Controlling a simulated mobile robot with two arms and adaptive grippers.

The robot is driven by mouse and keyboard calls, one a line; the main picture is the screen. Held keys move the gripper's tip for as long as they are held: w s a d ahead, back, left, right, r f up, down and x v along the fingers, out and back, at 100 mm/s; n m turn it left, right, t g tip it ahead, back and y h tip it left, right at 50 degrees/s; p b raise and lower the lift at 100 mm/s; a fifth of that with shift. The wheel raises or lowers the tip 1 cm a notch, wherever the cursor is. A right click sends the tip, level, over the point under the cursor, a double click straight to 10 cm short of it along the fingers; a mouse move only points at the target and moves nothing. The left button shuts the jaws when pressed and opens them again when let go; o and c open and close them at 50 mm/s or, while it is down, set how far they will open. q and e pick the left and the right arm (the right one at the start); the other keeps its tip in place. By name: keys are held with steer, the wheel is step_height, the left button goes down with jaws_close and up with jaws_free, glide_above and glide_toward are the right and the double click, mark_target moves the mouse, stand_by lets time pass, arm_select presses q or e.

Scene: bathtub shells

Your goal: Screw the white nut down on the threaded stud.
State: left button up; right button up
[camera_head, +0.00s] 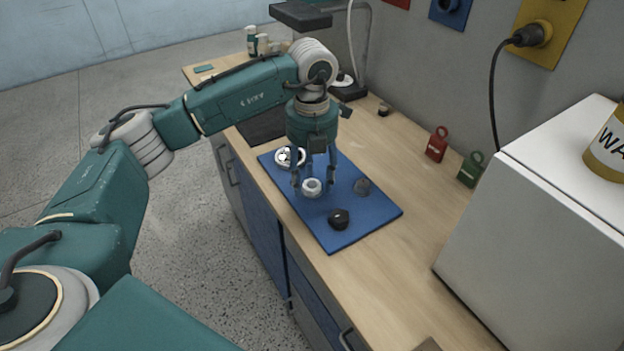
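The white nut (312,188) is a ring-shaped piece over the blue mat (381,212) on the workbench. My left gripper (314,184) points down from above, with its fingers spread wider than the nut and apart on either side of it. It looks open, and the nut shows between the fingertips. I cannot make out the threaded stud, so I cannot tell whether the nut sits on it. My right gripper is not in view.
On the mat are a white round part (290,156), a black knob (339,219) and a grey cone-like piece (363,187). A red tag (437,145) and a green tag (470,170) stand near the wall. A white box (545,215) blocks the right side. The bench front is clear.

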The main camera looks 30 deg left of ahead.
arm_select(q)
step_height(320, 180, up, 12)
stand_by(0.7)
steer(key=shift+s, duration=0.1)
